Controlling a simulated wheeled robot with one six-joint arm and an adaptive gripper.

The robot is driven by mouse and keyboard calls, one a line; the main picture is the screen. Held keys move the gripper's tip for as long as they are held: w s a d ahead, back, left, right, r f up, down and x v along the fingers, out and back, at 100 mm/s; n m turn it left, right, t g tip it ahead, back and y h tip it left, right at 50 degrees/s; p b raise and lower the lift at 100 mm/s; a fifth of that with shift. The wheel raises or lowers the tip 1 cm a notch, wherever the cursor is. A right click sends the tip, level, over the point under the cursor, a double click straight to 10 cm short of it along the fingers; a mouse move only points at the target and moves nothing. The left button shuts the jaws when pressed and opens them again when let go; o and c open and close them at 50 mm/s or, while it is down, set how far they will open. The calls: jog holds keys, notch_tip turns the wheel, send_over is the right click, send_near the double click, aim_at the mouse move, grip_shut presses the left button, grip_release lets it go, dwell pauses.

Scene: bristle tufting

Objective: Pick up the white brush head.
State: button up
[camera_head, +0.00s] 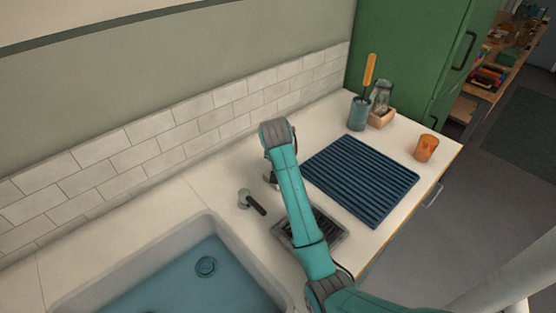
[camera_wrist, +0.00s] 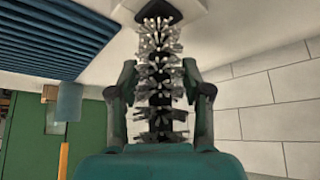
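The white brush head (camera_wrist: 160,50) shows in the wrist view as a dark upright stem with several rings of pale bristle tufts. Its far end meets a pale block with a dark opening (camera_wrist: 170,12). My gripper (camera_wrist: 160,72) has one finger on each side of the brush head. The fingers stand apart, with the bristles between them; a small gap shows on the left, and I cannot tell whether the right finger touches bristles. In the head view my arm covers the gripper, and I cannot make out the brush head there.
In the head view, a blue ribbed mat (camera_head: 362,178), a cup with an orange-handled tool (camera_head: 357,115), a glass jar (camera_head: 381,97) and an orange cup (camera_head: 426,148) are right of my arm. A sink (camera_head: 150,275), faucet (camera_head: 249,200) and dark grate (camera_head: 330,232) are nearer.

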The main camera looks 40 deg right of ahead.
grip_shut()
